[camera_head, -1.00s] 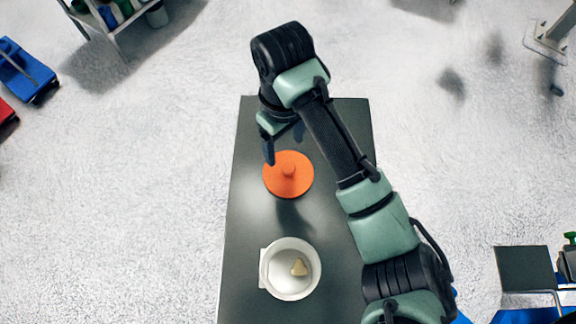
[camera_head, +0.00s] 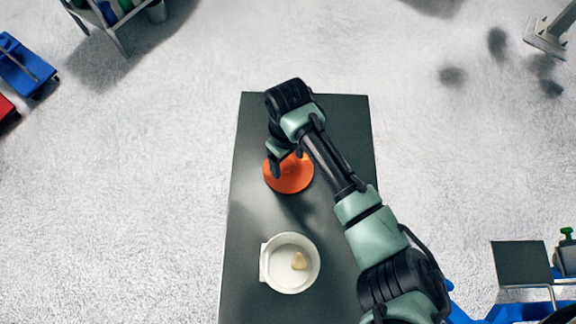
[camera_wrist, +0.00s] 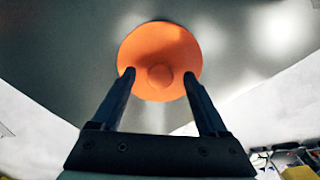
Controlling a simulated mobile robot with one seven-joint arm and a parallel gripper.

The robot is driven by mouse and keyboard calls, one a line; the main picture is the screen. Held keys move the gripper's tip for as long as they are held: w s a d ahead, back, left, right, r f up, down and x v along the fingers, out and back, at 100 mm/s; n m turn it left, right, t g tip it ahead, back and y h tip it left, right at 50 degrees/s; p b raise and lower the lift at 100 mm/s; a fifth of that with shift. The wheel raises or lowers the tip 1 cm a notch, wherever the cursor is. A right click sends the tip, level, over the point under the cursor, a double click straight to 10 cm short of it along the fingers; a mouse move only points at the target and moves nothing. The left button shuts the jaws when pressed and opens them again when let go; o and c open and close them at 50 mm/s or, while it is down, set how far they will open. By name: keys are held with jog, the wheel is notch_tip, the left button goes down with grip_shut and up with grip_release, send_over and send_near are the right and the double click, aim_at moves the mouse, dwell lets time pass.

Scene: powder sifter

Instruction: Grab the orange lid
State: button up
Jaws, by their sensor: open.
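The orange lid (camera_head: 290,179) is a round disc on the dark table (camera_head: 330,270), and my gripper partly covers its far side in the head view. In the wrist view the orange lid (camera_wrist: 160,45) shows a round knob (camera_wrist: 160,76) near its middle. My gripper (camera_head: 287,166) is over the lid. In the wrist view my gripper (camera_wrist: 158,74) is open, with one fingertip on each side of the knob in the picture. The fingers look apart from the knob. I cannot tell how high the fingertips are above the lid.
A white bowl (camera_head: 273,272) with a small pale piece (camera_head: 300,261) in it stands nearer on the same table. The table is otherwise clear. A shelf rack (camera_head: 110,22) stands on the floor at top left, and blue and red bins (camera_head: 24,66) are at the left.

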jog(key=shift+c, duration=0.4)
grip_shut()
